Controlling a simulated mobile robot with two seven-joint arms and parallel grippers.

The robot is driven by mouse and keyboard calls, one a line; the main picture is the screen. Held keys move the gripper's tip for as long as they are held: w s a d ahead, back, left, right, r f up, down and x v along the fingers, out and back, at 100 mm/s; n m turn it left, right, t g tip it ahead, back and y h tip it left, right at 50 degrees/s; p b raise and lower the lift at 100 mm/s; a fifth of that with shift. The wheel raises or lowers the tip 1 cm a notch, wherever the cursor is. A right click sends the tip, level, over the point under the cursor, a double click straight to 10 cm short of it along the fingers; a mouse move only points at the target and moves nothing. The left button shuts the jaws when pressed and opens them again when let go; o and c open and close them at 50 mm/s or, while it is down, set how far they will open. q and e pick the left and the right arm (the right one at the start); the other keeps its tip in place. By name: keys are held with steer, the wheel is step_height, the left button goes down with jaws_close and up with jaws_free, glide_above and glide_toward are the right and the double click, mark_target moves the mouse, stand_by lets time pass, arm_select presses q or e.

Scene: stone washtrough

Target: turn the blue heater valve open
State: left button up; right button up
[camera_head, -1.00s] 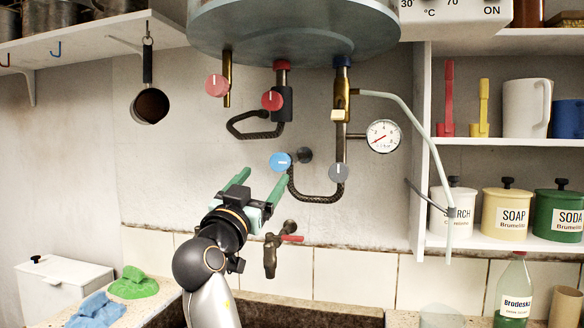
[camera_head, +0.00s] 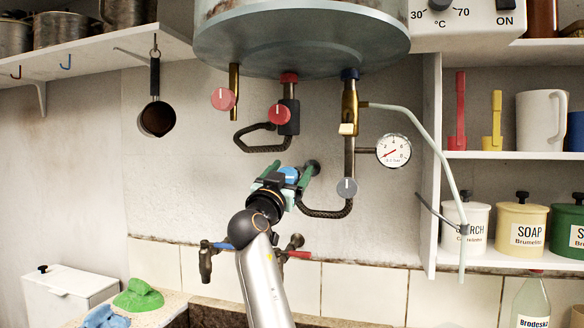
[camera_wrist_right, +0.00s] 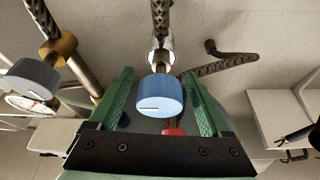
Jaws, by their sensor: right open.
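The blue heater valve (camera_wrist_right: 160,97) is a round knob with a white mark on its face, on a metal stem from the wall. In the head view only part of the blue knob (camera_head: 290,175) shows, behind and between the fingers. My right gripper (camera_head: 288,172) has green fingers and reaches up to the knob. In the right wrist view the right gripper (camera_wrist_right: 162,100) is open, with one finger on each side of the knob. Gaps show between the knob and both fingers. My left gripper is not in view.
A grey knob (camera_head: 346,188) and a pressure gauge (camera_head: 393,151) are right of the valve. Red knobs (camera_head: 279,114) (camera_head: 223,99) hang above under the heater tank (camera_head: 300,40). A dark braided hose (camera_head: 325,212) runs below. A tap with a blue handle (camera_head: 207,258) is lower left.

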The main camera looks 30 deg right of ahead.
steer(key=shift+w+d+r, duration=0.15)
steer(key=shift+w+d, duration=0.1)
steer(key=shift+d, duration=0.1)
jaws_close()
stand_by(0.6)
